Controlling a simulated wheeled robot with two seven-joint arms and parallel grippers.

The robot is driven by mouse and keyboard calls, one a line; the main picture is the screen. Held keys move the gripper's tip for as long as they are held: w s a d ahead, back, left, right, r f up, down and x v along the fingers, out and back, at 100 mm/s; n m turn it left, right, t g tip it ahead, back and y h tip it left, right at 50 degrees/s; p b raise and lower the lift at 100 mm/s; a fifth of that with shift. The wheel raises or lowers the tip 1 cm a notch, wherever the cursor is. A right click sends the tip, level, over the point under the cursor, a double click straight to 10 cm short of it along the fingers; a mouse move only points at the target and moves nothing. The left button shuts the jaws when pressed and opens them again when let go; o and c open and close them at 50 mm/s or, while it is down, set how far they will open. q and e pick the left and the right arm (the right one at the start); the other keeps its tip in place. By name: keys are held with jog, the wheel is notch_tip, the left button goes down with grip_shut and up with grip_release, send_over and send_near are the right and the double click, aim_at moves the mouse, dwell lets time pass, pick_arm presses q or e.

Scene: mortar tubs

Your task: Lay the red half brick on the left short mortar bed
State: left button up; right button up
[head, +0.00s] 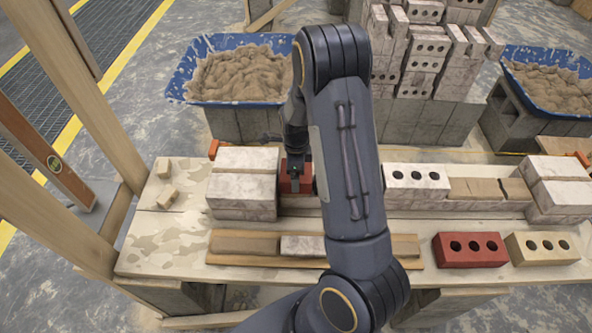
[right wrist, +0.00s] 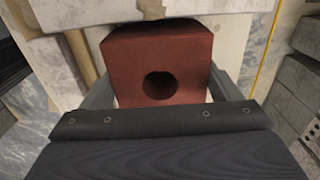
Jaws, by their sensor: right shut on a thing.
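The red half brick (head: 286,181) is held in my right gripper (head: 296,172), just right of the left brick stack (head: 241,186) and over the lower course (head: 298,203). In the right wrist view the half brick (right wrist: 187,54) shows one round hole, with a grey finger on each side. Its far edge is close to a pale block (right wrist: 200,14); I cannot tell whether they touch. The left short mortar bed is hidden by the brick and my arm, and I cannot tell whether the brick rests on it. My left gripper is not in view.
A white three-hole brick (head: 416,180), tan mortar beds (head: 475,188) and an end stack (head: 556,190) continue the wall rightward. A red brick (head: 470,250) and a cream brick (head: 541,248) lie in front. Blue mortar tubs (head: 238,72) stand behind; wooden posts (head: 98,110) rise at left.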

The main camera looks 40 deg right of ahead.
jog(key=o, duration=1.5)
jog(key=shift+f, duration=0.1)
notch_tip(320, 180, up, 8)
jog(key=shift+f, duration=0.1)
